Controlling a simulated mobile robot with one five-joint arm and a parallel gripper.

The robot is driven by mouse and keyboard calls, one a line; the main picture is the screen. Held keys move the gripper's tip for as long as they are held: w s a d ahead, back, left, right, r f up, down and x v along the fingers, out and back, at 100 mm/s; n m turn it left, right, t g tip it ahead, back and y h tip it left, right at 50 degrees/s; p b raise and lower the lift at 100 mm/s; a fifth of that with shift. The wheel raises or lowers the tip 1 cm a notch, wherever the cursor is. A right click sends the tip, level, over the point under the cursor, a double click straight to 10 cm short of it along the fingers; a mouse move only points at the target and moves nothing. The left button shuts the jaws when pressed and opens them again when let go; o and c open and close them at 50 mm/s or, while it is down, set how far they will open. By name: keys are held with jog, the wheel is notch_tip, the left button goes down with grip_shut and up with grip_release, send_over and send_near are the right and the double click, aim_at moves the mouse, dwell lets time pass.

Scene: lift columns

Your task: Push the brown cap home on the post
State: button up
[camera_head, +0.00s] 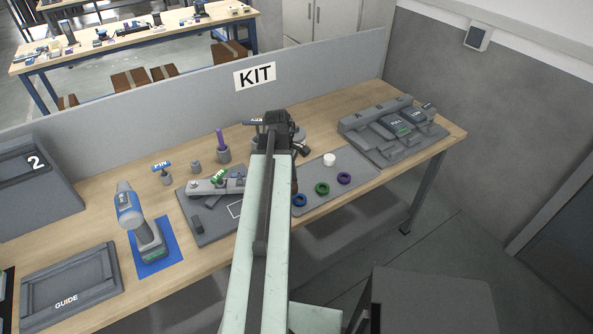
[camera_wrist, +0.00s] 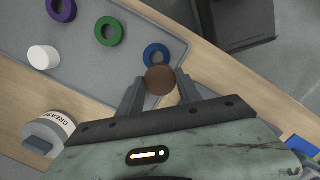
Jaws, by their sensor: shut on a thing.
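My gripper (camera_wrist: 159,77) is shut on a brown round cap (camera_wrist: 159,82), which sits between the two fingertips in the wrist view. The cap overlaps the lower edge of a blue ring in that view; I cannot tell its height above the tray. No post shows under the cap, and whether it touches one is hidden. In the head view my arm covers the fingertips and the cap. A purple post (camera_head: 220,140) stands upright in a grey round holder (camera_head: 223,156) left of my arm.
A grey tray (camera_wrist: 100,68) holds a blue ring (camera_wrist: 156,51), a green ring (camera_wrist: 109,31), a purple ring (camera_wrist: 61,9) and a white cylinder (camera_wrist: 44,57). A grease can (camera_wrist: 48,133) stands beside it.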

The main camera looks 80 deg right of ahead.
jog(key=shift+a, duration=0.45)
notch_tip(320, 180, up, 2)
jog(key=shift+r+p, duration=0.1)
jog(key=shift+p, duration=0.9)
